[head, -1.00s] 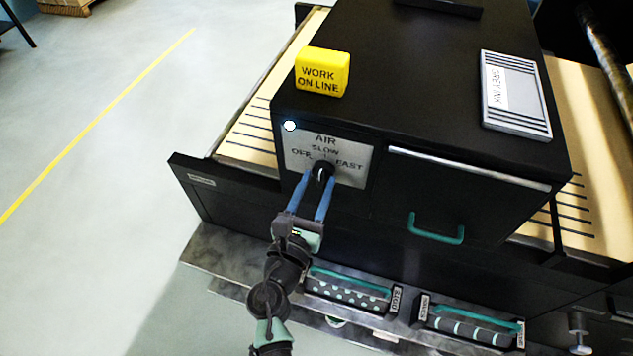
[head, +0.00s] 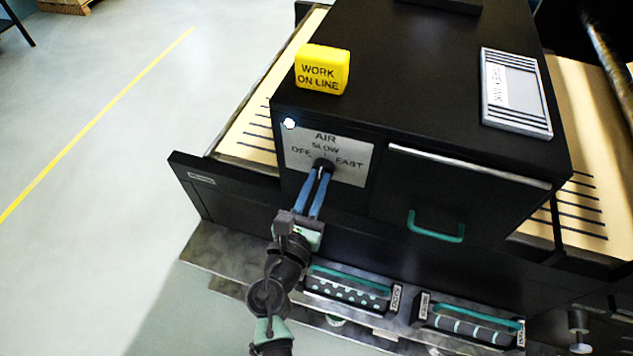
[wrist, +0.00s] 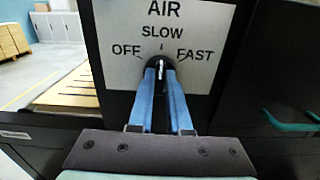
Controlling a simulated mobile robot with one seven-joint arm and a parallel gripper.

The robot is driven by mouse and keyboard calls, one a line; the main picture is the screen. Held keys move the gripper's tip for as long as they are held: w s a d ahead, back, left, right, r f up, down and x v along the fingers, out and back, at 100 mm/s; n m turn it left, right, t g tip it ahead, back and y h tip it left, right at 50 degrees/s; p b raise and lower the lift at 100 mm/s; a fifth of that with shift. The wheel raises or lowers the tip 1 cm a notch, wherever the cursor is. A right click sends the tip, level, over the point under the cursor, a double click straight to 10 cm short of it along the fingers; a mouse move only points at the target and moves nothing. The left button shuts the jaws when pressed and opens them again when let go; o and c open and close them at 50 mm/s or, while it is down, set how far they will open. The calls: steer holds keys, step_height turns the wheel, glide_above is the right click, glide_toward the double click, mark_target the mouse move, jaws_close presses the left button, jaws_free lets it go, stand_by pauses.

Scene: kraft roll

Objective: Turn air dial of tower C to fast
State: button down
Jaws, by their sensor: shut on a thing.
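The air dial (wrist: 161,67) is a black knob with a light pointer mark, set on a grey plate (wrist: 205,25) lettered AIR, OFF, SLOW and FAST. In the wrist view its pointer stands about upright, towards SLOW. The dial also shows in the head view (head: 323,165), on the front of a black tower (head: 400,95). My gripper (head: 321,172) has its two blue fingers shut on the dial, one on each side; it fills the lower middle of the wrist view (wrist: 161,72). The fingers hide part of the knob's sides.
A green drawer handle (head: 436,229) is right of the dial. Patterned rolls with green handles (head: 350,281) sit below. Open floor lies left.

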steer(key=m+b, duration=0.2)
steer(key=m, duration=0.1)
steer(key=m+b, duration=0.2)
steer(key=m, duration=0.1)
steer(key=shift+d+f, duration=0.1)
steer(key=shift+f, duration=0.1)
steer(key=m+b, duration=0.4)
steer(key=m, duration=0.1)
steer(key=shift+s+m, duration=0.1)
steer(key=shift+m, duration=0.2)
steer(key=shift+r, duration=0.1)
steer(key=c, duration=0.9)
jaws_free()
steer(key=shift+o, duration=0.2)
steer(key=shift+s, duration=0.1)
